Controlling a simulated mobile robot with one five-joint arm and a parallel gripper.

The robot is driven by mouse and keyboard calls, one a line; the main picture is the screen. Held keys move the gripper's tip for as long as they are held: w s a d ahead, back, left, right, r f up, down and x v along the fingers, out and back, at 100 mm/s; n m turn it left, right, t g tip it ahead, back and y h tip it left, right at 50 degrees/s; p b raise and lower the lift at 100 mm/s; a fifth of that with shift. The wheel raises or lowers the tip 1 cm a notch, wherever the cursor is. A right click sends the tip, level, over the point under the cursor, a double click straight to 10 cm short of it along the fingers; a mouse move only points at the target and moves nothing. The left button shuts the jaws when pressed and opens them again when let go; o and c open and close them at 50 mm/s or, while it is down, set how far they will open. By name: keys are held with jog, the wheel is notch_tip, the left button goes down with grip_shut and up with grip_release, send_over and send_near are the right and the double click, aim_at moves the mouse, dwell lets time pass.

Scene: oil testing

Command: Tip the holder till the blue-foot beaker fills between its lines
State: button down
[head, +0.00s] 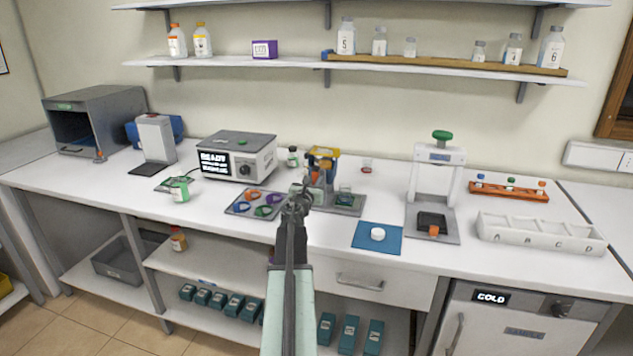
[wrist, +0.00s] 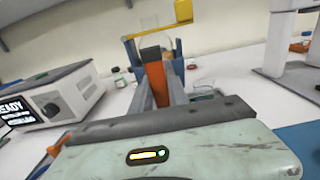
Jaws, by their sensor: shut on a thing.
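The tipping holder (head: 323,154) stands near the middle of the bench, with blue posts and a yellow bar on top. In the wrist view the yellow bar (wrist: 183,12) is tilted, and a clear glass vessel (wrist: 148,46) shows behind the posts. My gripper (head: 300,198) is at the holder's front, shut on its orange handle (wrist: 157,84). A small glass beaker (head: 344,197) stands on the holder's grey base, right of the handle. It also shows in the wrist view (wrist: 203,88). Its lines and liquid level are too small to read, and its lower part is partly hidden there.
A tray (head: 238,208) with coloured rings lies left of my arm. A blue mat (head: 363,238) with a white round piece lies to the right. A grey box marked READY (head: 240,156) stands back left. A white press stand (head: 440,160) stands right. Bench between mat and stand is narrow.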

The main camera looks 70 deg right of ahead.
jog(key=m, duration=0.8)
jog(key=shift+w, duration=0.1)
jog(key=shift+m, duration=0.5)
jog(key=m, duration=0.3)
jog(key=shift+m, duration=1)
dwell(1.0)
